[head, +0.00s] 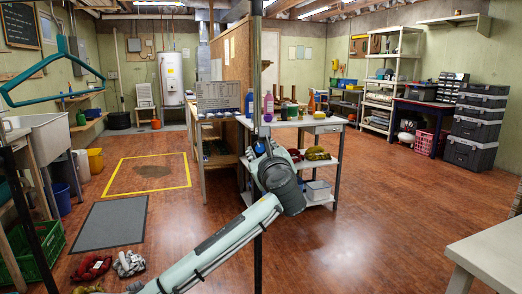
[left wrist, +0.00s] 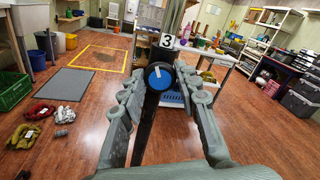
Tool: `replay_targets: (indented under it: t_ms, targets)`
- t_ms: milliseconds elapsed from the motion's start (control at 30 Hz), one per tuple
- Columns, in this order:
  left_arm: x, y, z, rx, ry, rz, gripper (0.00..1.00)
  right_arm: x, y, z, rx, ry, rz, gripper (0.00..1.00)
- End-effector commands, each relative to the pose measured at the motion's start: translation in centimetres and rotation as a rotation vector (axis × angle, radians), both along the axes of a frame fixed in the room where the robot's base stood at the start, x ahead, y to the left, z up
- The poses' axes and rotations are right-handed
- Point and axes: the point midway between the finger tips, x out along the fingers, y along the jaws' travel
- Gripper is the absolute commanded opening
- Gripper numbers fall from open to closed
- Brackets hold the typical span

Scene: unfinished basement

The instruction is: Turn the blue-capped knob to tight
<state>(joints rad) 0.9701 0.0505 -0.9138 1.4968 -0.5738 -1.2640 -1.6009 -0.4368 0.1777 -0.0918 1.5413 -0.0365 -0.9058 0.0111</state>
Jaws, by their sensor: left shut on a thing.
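The blue-capped knob (left wrist: 159,77) sits on a dark upright post (left wrist: 146,132) in the left wrist view. Its round blue cap faces the camera and bears a short white pointer mark near its top. A white label with a black 3 (left wrist: 167,41) is just above it. My left gripper (left wrist: 160,74) is shut on the knob, one finger at each side of the cap. I cannot read any tight marking. My right gripper is not in view.
A workbench (head: 317,122) with bottles and tools stands behind the post. A grey mat (head: 111,222) and a green crate (head: 37,250) lie at the left. A teal clothes hanger (head: 62,70) hangs at upper left. The floor at the right is mostly clear.

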Motion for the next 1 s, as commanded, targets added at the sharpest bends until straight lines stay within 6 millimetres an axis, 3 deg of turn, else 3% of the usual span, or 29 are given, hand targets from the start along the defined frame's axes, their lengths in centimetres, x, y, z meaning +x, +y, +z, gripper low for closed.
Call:
replay_targets:
  t_ms: [500,1000]
  targets:
    - [0.01,0.00,-0.07,0.370,0.063,0.000,0.03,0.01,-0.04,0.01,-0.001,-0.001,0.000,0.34]
    - [0.01,0.01,-0.06,0.459,0.078,0.000,0.03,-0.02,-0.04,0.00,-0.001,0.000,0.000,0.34]
